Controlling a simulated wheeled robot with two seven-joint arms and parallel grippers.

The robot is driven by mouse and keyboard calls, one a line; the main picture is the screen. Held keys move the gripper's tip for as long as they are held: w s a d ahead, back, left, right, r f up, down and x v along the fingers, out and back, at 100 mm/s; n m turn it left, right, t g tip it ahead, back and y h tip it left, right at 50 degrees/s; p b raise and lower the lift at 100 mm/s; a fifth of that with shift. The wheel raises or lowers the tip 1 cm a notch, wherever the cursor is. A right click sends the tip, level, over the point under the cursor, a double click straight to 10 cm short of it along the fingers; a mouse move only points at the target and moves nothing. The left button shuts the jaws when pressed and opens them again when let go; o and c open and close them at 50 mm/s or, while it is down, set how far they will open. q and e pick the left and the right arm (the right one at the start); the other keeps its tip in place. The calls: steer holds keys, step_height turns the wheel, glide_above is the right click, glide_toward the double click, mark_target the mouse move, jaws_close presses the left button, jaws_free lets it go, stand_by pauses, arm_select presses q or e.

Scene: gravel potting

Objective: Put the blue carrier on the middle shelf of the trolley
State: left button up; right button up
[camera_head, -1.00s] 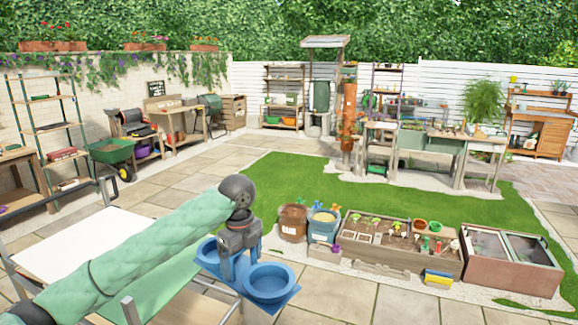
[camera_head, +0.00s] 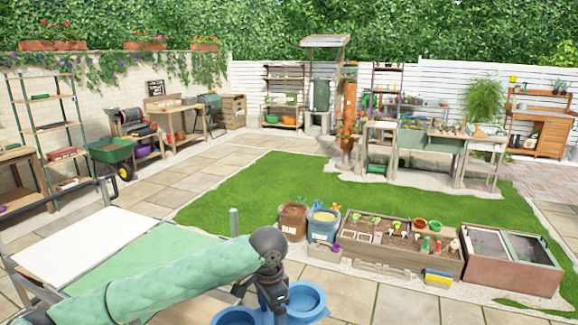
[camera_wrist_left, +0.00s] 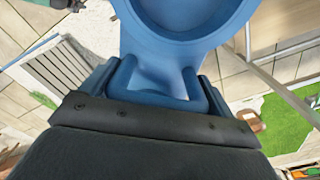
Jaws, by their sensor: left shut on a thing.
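The blue carrier (camera_head: 306,297) has two round cups and a handle bar between them. It hangs at the bottom middle of the head view, partly cut off by the frame edge. My left gripper (camera_head: 272,298) is shut on its handle, which also shows between the jaws in the left wrist view (camera_wrist_left: 155,82). The trolley (camera_head: 80,246) is at lower left, with a white panel, a green surface and metal posts. My left arm crosses in front of it and hides much of its lower part, so I cannot make out the middle shelf. My right gripper is out of view.
Two buckets (camera_head: 293,222) and a wooden planter (camera_head: 400,248) stand on the paving ahead. Paving (camera_head: 350,300) right of the carrier is clear.

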arm_select(q)
steer(key=s+d+f+n, duration=0.1)
steer(key=s+f+n, duration=0.1)
steer(key=n, duration=0.1)
steer(key=shift+s+d+f+n, duration=0.3)
steer(key=shift+s+d, duration=0.05)
steer(key=s+d+f+n, duration=0.2)
steer(key=s+f+n, duration=0.2)
steer(key=s+n, duration=0.15)
steer(key=w+a+f+n+b, duration=0.1)
steer(key=w+a+f, duration=0.1)
steer(key=a, duration=0.8)
steer(key=w+a+f+n+b, duration=0.1)
steer(key=w+a+f+n, duration=0.1)
steer(key=a, duration=0.7)
steer(key=shift+w+a+f+b, duration=0.15)
steer(key=shift+a+f+b, duration=0.2)
steer(key=shift+f+b, duration=0.05)
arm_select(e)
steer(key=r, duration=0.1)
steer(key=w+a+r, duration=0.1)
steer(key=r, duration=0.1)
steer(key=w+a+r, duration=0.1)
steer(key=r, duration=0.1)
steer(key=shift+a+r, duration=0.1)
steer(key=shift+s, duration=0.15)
